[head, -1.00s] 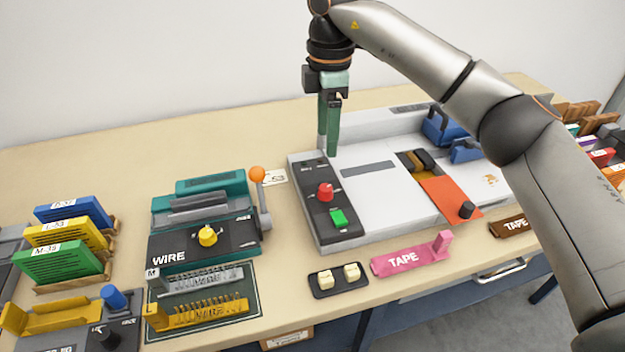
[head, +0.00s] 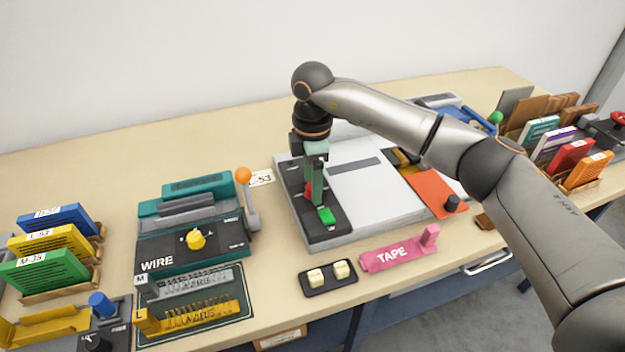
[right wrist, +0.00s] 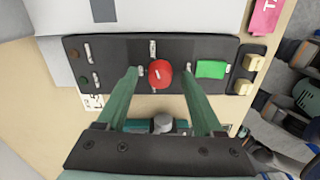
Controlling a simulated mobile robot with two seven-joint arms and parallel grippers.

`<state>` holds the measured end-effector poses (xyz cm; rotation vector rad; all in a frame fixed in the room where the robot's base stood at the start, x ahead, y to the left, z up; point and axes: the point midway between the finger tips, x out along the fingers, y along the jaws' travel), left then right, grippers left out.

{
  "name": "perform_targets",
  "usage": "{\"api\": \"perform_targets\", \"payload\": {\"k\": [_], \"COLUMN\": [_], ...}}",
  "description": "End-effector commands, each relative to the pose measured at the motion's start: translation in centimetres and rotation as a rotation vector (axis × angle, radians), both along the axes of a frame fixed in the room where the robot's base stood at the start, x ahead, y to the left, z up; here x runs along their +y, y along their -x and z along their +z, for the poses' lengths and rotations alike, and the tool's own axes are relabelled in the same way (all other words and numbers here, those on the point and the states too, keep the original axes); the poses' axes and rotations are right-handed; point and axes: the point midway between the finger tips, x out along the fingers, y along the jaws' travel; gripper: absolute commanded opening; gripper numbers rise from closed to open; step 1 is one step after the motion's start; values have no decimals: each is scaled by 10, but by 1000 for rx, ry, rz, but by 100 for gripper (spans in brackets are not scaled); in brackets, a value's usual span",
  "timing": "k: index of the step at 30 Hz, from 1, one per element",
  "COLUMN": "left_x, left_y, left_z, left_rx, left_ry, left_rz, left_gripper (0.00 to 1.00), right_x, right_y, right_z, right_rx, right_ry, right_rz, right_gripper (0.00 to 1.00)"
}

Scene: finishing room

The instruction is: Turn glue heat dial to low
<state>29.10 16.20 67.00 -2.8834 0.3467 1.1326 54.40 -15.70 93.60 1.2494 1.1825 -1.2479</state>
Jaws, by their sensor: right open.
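The red dial (head: 308,189) sits on the dark control panel (head: 292,177) of the white machine, partly hidden behind my right gripper (head: 316,198). In the right wrist view the red dial (right wrist: 160,74) shows whole, with a pale mark on its face. My right gripper (right wrist: 161,74) points down over the panel with its fingers apart, one on each side of the dial. I cannot tell whether either finger touches it. A green button (right wrist: 212,69) lies just beside one finger. My left gripper is not in view.
A teal wire machine (head: 190,240) with a yellow knob and an orange-tipped lever stands left of the white machine. A dark tray (head: 328,282) with two cream blocks and a pink TAPE piece (head: 392,257) lie in front. Bare table lies behind the wire machine.

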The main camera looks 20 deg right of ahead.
Motion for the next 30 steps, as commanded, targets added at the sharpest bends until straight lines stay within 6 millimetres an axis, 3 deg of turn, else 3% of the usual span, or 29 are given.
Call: {"api": "perform_targets", "payload": {"k": [4, 22, 30], "left_x": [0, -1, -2], "left_y": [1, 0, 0], "left_z": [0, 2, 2], "left_rx": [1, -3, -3], "left_ry": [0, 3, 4], "left_rz": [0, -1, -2], "left_gripper": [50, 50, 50], "right_x": [0, 0, 0], "right_y": [0, 0, 0], "right_z": [0, 1, 1], "right_rx": [0, 0, 0], "right_ry": [0, 0, 0], "right_rz": [0, 0, 3], "right_gripper": [69, 1, 0]}}
